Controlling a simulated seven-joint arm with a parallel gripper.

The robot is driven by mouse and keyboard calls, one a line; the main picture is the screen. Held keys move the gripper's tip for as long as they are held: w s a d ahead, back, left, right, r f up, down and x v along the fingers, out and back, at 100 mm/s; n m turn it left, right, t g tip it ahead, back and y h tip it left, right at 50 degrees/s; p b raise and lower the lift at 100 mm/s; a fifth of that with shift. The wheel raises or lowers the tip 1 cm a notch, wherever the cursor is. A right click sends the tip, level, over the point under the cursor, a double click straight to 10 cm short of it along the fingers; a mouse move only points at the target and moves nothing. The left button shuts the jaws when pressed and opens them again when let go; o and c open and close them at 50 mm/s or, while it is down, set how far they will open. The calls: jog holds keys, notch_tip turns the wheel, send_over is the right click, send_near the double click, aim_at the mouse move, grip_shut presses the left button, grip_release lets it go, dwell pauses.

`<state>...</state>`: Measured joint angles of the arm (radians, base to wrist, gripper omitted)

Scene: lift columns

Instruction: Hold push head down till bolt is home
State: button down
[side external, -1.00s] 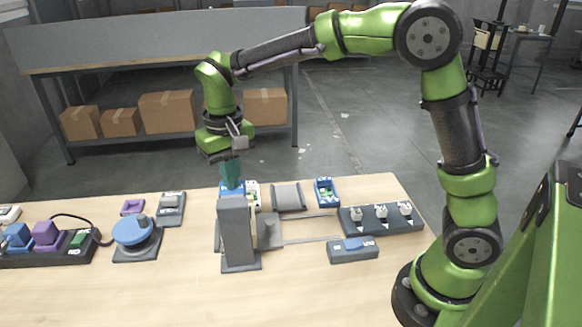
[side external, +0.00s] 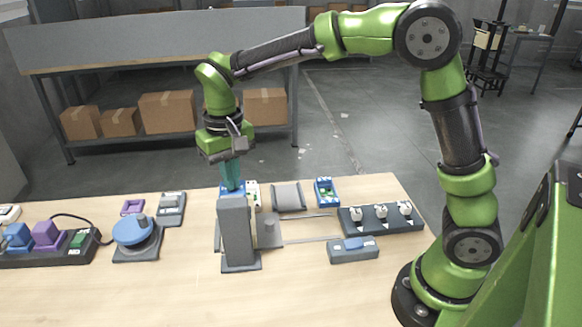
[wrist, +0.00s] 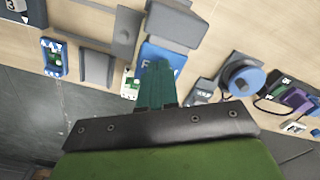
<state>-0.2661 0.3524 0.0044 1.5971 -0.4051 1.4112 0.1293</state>
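A grey upright fixture (side external: 237,235) stands near the middle of the table. A blue block (side external: 228,188) shows at its top, on the far side; in the wrist view the blue block (wrist: 165,57) has pale lettering. My gripper (side external: 232,187) points down with its teal fingers at this block. In the wrist view the fingertips (wrist: 158,65) overlap its face, and the fingers look together with no gap. Contact cannot be told for certain. I cannot clearly make out which part is the push head, and no bolt can be identified.
Two thin rails (side external: 310,228) run right from the fixture to a dark block with several white knobs (side external: 380,218). A blue dial (side external: 135,232) stands left. The front table is clear.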

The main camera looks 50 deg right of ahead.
jog(key=shift+f, duration=0.55)
dwell(2.6)
jog(key=shift+r, duration=4.05)
jog(key=shift+w+f, duration=0.2)
jog(key=shift+s+d+f+n+t, duration=0.2)
jog(key=shift+s+f, duration=0.15)
jog(key=shift+s, duration=0.15)
jog(key=shift+s+d+f+n+t, duration=0.1)
jog(key=shift+s+f+n, duration=0.15)
jog(key=shift+s, duration=0.25)
jog(key=s+d+m+t+y, duration=0.1)
jog(key=s+d+t, duration=0.2)
jog(key=s, duration=0.5)
jog(key=s+d+r+m+t+y, duration=0.1)
jog(key=s+d+t, duration=0.2)
jog(key=s, duration=0.5)
jog(key=shift+s+d+t, duration=0.2)
jog(key=shift+d+t, duration=0.1)
jog(key=shift+d, duration=0.5)
